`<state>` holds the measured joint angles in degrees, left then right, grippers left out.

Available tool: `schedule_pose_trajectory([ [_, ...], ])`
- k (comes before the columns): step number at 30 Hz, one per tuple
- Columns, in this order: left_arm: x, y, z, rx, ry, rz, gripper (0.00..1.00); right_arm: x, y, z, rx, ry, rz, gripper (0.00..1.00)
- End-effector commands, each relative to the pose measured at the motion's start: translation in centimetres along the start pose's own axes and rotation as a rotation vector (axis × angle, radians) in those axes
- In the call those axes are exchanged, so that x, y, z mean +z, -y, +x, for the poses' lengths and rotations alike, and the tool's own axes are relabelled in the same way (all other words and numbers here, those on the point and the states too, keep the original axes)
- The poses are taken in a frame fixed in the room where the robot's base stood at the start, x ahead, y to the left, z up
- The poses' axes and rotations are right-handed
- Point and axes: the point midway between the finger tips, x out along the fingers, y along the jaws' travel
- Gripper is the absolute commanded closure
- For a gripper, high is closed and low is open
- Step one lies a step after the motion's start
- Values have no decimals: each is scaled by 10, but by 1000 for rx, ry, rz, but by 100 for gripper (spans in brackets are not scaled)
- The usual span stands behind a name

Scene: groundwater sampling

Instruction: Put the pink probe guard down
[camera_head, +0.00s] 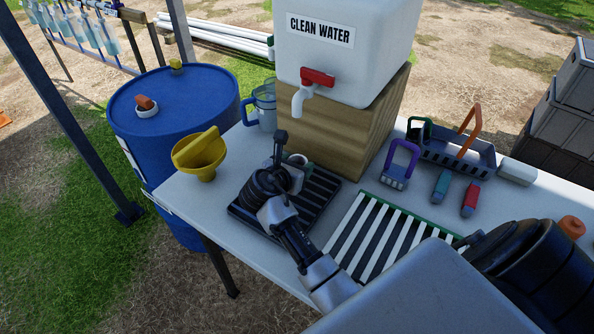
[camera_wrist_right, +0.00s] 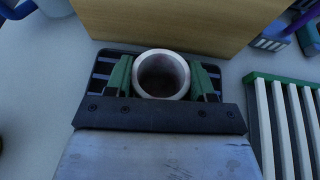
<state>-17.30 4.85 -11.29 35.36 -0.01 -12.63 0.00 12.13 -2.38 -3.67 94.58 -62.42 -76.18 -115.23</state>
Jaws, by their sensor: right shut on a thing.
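My right gripper (camera_head: 291,168) reaches over the black slotted tray (camera_head: 319,197) on the table. In the right wrist view, the green-padded fingers of the right gripper (camera_wrist_right: 162,78) are shut on the pink probe guard (camera_wrist_right: 162,96), a pale pinkish, open-ended tube. Its round mouth faces the camera. In the head view only a small part of the guard (camera_head: 300,158) shows beside the gripper. The black slotted tray (camera_wrist_right: 104,66) lies below the guard; I cannot tell whether they touch. My left gripper is not in view.
A wooden block (camera_head: 335,125) carrying the clean water tank (camera_head: 340,40) stands just behind the tray. A yellow funnel (camera_head: 201,153) is to the left, a white-slatted rack (camera_head: 375,240) to the right. A purple-handled item (camera_head: 398,175) and a blue basket (camera_head: 470,155) stand farther right.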

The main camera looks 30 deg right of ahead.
Motion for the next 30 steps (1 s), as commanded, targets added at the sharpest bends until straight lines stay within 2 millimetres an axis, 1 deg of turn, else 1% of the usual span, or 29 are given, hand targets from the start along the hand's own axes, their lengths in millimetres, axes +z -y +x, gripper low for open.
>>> schedule_pose_trajectory([
  [1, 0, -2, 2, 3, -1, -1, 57, -10, 0, 4, -2, -1, -4, 73],
  [3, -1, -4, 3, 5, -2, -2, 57, -16, 0, 6, 0, 0, -2, 73],
  [12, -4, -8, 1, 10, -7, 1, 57, -17, 0, 7, 0, 1, -1, 73],
  [13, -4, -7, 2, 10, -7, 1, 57, -17, 0, 7, 0, 0, -1, 43],
  [17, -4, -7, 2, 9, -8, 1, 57, -17, 0, 7, 1, 0, 0, 23],
  [18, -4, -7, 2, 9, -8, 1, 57, -17, 0, 7, 1, 0, 0, 21],
  [26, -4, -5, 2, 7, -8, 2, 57, -16, 0, 7, 1, 0, 1, 21],
  [30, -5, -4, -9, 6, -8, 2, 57, -13, 0, -4, 2, -2, -1, 21],
])
